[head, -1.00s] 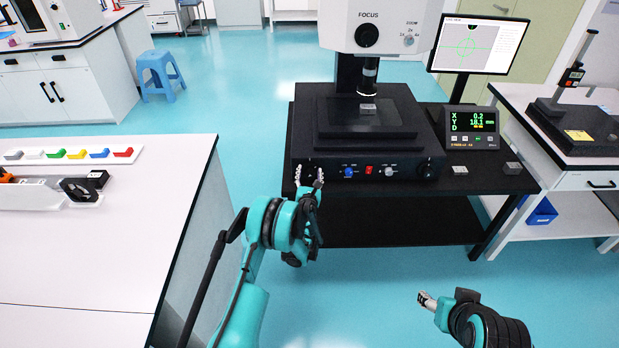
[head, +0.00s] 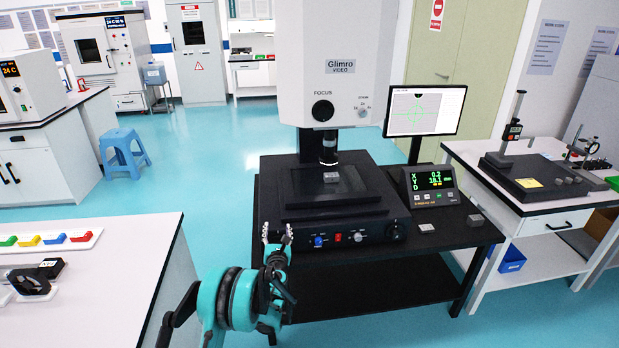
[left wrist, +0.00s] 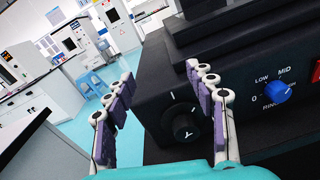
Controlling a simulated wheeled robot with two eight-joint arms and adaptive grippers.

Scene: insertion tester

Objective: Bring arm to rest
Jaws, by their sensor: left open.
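My left gripper (head: 277,238) is in front of the left end of the measuring machine's control panel (head: 335,239). In the left wrist view its two fingers (left wrist: 165,105) are apart and nothing is between them. A black knob (left wrist: 180,115) on the panel shows behind the gap; I cannot tell whether a finger touches it. A blue knob (left wrist: 278,93) is to the right of the fingers. My right gripper is outside the head view.
The measuring machine (head: 345,60) stands on a black table (head: 440,240) with a small metal block (head: 331,177) on its stage. A monitor (head: 427,110) and a readout box (head: 432,183) are beside it. A white bench (head: 90,280) is at left. Blue floor is open behind.

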